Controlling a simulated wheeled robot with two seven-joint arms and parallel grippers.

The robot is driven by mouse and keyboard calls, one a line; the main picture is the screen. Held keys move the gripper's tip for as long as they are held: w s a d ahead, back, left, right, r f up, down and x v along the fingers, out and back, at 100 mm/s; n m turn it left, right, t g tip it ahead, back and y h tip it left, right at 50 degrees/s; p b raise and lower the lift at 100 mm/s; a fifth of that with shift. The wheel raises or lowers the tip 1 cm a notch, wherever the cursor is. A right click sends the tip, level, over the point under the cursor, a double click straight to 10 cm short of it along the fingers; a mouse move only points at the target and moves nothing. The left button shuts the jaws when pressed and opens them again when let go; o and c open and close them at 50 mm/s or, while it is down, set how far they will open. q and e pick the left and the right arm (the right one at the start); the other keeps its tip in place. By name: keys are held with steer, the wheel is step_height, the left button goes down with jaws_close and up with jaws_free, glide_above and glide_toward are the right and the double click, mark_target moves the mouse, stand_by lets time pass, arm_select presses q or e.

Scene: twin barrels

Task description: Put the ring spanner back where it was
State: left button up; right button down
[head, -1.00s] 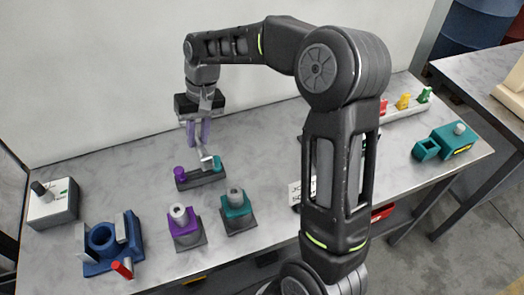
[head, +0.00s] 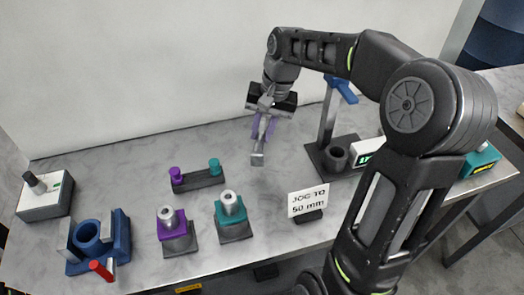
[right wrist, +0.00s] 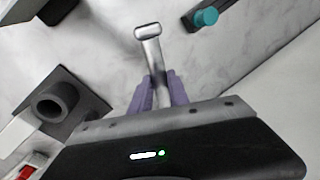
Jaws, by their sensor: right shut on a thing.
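My right gripper (head: 263,130) points down and is shut on a metal tool, which I take for the ring spanner (head: 257,158). The spanner's blunt silver end hangs below the purple fingers, to the right of the peg rack (head: 197,183) and apart from it. In the right wrist view the spanner (right wrist: 150,55) sticks out from between the fingers (right wrist: 158,90); I cannot make out a ring. The dark rack has a purple peg (head: 175,174) and a teal peg (head: 214,165). My left gripper is not in view.
A purple block (head: 172,226) and a teal block (head: 230,210) stand in front of the rack. A sign (head: 308,201) stands at front right. A dark stand (head: 323,160) with a round socket is right of my gripper. A blue fixture (head: 90,255) is at left.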

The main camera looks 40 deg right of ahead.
mark_target(264, 135)
steer(key=shift+s+d+x, duration=0.1)
steer(key=shift+x, duration=0.7)
steer(key=shift+s+d+x, duration=0.1)
steer(key=shift+d+x, duration=0.05)
steer(key=shift+x, duration=0.6)
steer(key=shift+f, duration=0.15)
steer(key=shift+s+d+x, duration=0.1)
steer(key=shift+d+x, duration=0.05)
steer(key=shift+x, duration=0.75)
steer(key=shift+s+d+x, duration=0.15)
steer(key=shift+x, duration=0.75)
steer(key=shift+f, duration=0.15)
steer(key=c, duration=1.3)
jaws_free()
steer(key=shift+o, duration=0.2)
steer(key=v, duration=1.2)
steer(key=shift+s, duration=0.1)
